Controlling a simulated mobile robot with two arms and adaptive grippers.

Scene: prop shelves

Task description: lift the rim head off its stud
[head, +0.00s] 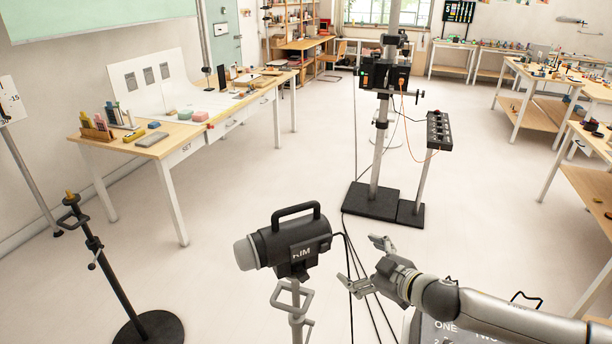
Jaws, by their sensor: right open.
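The rim head (292,243) is a black lamp with a top handle, a grey front cap on its left and white lettering on its side. It sits upright on top of a grey stand (297,312) in the lower middle of the head view. The stud itself is hidden under the head. My right gripper (362,264) is open and empty, just right of the rim head and apart from it, with its fingers pointing left. My left gripper is not in view.
A black stand with a bare brass-coloured top (70,195) stands at left. Cables (372,300) run behind the rim head. A column with black bases (372,201) stands behind. A long table (182,133) is at left; floor between is clear.

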